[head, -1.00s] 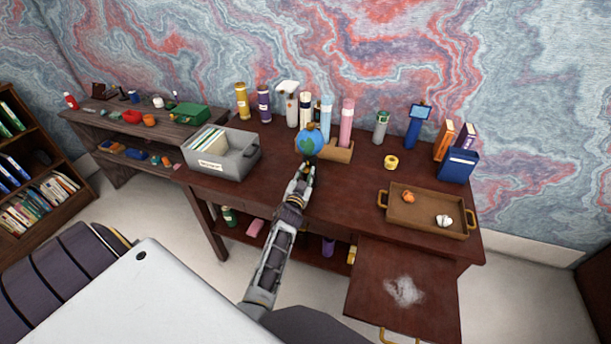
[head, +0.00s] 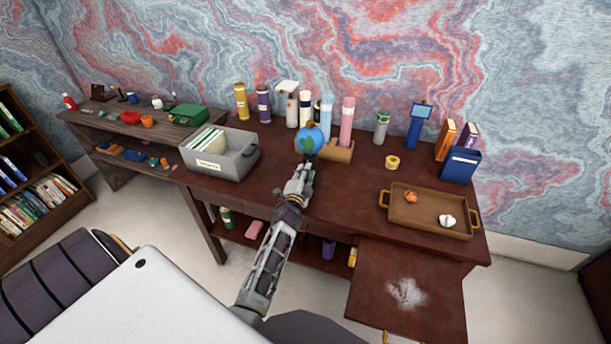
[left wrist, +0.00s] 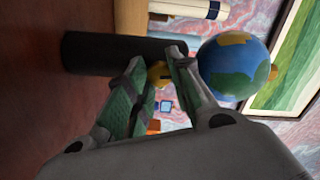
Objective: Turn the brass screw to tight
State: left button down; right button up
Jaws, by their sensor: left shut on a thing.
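The brass screw (left wrist: 160,73) shows in the left wrist view as a small yellow piece between my left gripper's fingertips, partly covered by them. It sits beside a dark upright post (left wrist: 105,52) below a blue and green globe (left wrist: 235,65). The globe also shows in the head view (head: 309,139), at the back middle of the desk. My left gripper (left wrist: 164,70) is shut on the screw. In the head view the left gripper (head: 305,168) reaches up to just below the globe and hides the screw. How tight the screw is cannot be told. My right gripper is not in view.
On the dark red desk (head: 350,190), a grey file box (head: 240,163) stands left of the globe. Several tall tubes and bottles stand behind. A brown tray (head: 425,213) with two small objects lies right. The desk's middle, right of my gripper, is clear.

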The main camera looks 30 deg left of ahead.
pick_arm(q)
jog(key=shift+m, duration=0.8)
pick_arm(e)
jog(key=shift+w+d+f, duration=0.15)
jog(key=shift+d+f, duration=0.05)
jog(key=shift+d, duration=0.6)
pick_arm(q)
jog(key=c, duration=1.3)
grip_release()
jog(key=shift+c, duration=0.2)
jog(key=shift+o, duration=0.7)
jog(key=v, duration=0.7)
jog(key=shift+s, duration=0.2)
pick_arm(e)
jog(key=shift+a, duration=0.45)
pick_arm(q)
jog(key=shift+d, duration=0.1)
